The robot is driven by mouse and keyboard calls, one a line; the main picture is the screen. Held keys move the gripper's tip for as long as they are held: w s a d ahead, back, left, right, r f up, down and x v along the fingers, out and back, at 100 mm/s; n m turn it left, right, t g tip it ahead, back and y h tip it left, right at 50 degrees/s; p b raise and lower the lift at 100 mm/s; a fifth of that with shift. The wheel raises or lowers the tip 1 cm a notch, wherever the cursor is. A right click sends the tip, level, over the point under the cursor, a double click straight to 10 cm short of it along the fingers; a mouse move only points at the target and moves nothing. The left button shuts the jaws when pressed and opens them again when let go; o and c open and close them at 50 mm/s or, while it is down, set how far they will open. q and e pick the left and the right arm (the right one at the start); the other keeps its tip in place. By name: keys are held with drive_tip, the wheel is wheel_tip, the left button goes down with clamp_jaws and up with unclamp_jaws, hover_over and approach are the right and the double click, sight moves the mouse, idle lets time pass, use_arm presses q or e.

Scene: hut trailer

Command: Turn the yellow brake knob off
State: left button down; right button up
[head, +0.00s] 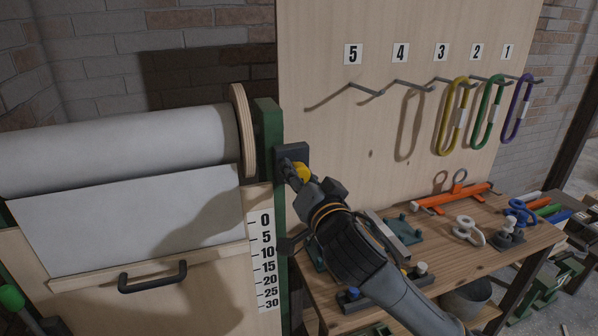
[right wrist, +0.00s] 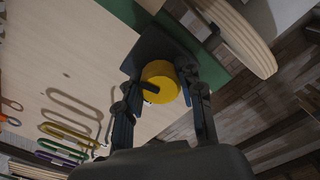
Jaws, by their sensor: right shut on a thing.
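The yellow brake knob (head: 300,171) sits on a dark mounting plate (head: 291,153) on the green post (head: 270,135), beside the paper roll. In the right wrist view the yellow knob (right wrist: 160,80) is round, with a dark mark at its lower left edge. My right gripper (head: 292,178) is at the knob. Its two fingers (right wrist: 158,95) stand on either side of the knob and are shut on it. The fingers partly cover the knob in the head view. My left gripper is not in view.
The paper roll (head: 120,145) is left of the post, above a panel with a black handle (head: 153,276) and a number scale (head: 265,262). Coloured loops hang on hooks at right. The workbench (head: 450,245) below carries tools, including an orange bar (head: 452,198).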

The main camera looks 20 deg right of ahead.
drive_tip(key=n+p, duration=0.1)
drive_tip(key=n, duration=0.2)
drive_tip(key=shift+r+n+p, duration=0.1)
drive_tip(key=shift+n+p, duration=0.2)
drive_tip(key=shift+p, duration=0.1)
drive_tip(key=n+p, duration=0.2)
drive_tip(key=n, duration=0.2)
drive_tip(key=shift+n+p, duration=0.3)
drive_tip(key=n+p, duration=0.2)
drive_tip(key=n, duration=0.1)
drive_tip(key=shift+n, duration=0.3)
drive_tip(key=shift+n+p, duration=1)
drive_tip(key=shift+n, duration=0.9)
drive_tip(key=o, duration=1.2)
drive_tip(key=s, duration=1.2)
drive_tip(key=shift+d, duration=0.2)
